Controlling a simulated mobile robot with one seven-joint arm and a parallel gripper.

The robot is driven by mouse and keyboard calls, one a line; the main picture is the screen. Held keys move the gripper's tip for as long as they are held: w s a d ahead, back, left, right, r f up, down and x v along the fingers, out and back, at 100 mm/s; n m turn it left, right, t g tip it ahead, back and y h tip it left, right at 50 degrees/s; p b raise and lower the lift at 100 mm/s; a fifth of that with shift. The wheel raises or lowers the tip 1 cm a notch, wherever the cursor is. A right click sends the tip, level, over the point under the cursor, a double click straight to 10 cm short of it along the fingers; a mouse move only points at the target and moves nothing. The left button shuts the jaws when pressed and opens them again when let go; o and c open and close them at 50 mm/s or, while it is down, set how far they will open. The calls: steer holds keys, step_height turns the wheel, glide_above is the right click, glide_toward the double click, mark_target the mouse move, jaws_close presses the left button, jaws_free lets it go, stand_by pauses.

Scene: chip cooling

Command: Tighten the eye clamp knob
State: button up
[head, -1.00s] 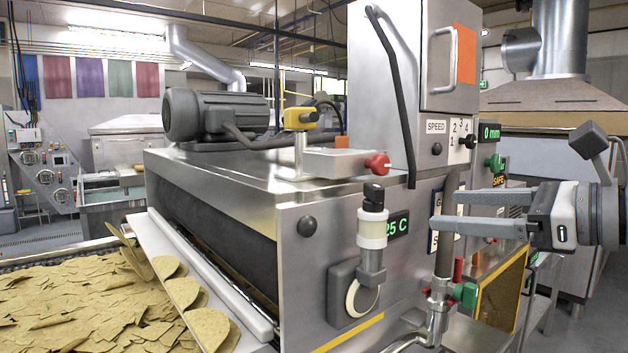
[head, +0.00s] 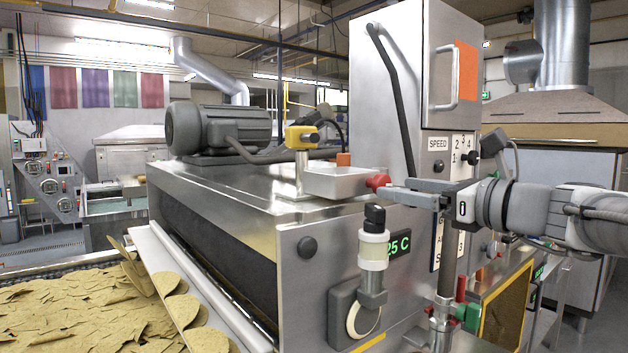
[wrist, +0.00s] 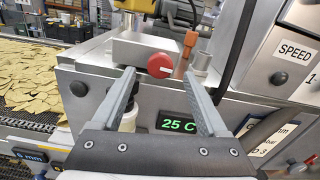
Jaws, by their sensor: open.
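The red round knob (head: 378,181) sits at the right end of a grey block (head: 345,182) on the machine's top edge. A yellow sensor (head: 301,137) stands on a post behind that block. My gripper (head: 392,191) reaches in from the right, its fingertips at the knob in the head view. In the wrist view, the knob (wrist: 160,65) shows face-on between and slightly above the open fingertips (wrist: 158,76). Nothing is held between the fingers. I cannot tell whether a finger touches the knob.
A white and black cylindrical fitting (head: 373,240) stands just below my fingers, beside the green 25 C display (head: 398,244). A dark bent handle (head: 392,95) runs down the cabinet close to the knob. A motor (head: 218,130) sits on the machine top; chips (head: 70,305) lie at left.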

steer(key=x, duration=0.3)
steer(key=shift+w+a, duration=0.2)
steer(key=shift+w, duration=0.05)
jaws_close()
